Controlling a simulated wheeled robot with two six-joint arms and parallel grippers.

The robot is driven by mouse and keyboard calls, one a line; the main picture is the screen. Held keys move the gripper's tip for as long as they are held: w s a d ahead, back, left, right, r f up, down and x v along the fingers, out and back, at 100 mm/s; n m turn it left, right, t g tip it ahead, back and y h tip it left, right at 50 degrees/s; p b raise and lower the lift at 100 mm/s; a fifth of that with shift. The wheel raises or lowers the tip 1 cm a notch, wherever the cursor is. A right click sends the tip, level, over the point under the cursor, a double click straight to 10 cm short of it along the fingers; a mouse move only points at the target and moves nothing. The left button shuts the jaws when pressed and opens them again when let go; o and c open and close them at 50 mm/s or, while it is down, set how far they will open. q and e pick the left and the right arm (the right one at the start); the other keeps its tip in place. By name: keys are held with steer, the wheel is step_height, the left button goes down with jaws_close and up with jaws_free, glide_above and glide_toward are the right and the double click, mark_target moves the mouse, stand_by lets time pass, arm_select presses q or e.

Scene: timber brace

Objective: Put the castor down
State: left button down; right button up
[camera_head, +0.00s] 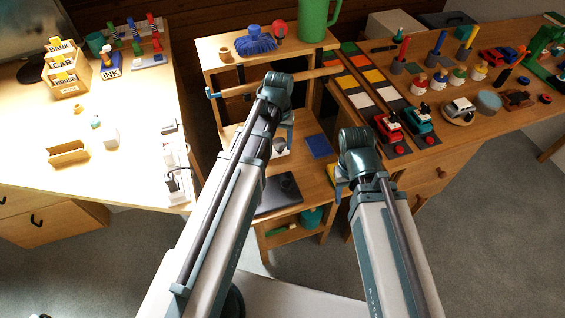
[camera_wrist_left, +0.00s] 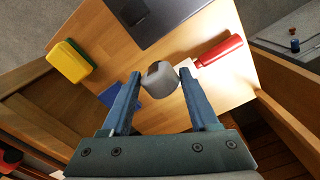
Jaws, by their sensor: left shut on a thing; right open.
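The castor (camera_wrist_left: 160,80), a rounded grey piece, sits between the two blue fingertips of my left gripper (camera_wrist_left: 161,76) in the left wrist view. My left gripper is shut on it, above the wooden bench top (camera_wrist_left: 197,98). In the head view my left gripper (camera_head: 284,138) is over the middle of the bench, and the castor (camera_head: 279,143) shows only as a small grey shape. Whether the castor touches the surface is unclear. My right gripper (camera_head: 342,178) is open at the bench's right side, its fingers mostly hidden by my arm.
A dark flat slab (camera_head: 277,194) lies at the bench's near side, a blue pad (camera_head: 318,146) to the right. A raised shelf (camera_head: 221,104) stands behind.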

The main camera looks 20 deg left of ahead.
arm_select(q)
steer(key=shift+f, duration=0.25)
step_height(320, 180, down, 10)
steer(key=b, duration=1)
steer(key=shift+r, duration=0.1)
steer(key=shift+f+b, duration=0.3)
steer(key=shift+c, duration=0.7)
jaws_free()
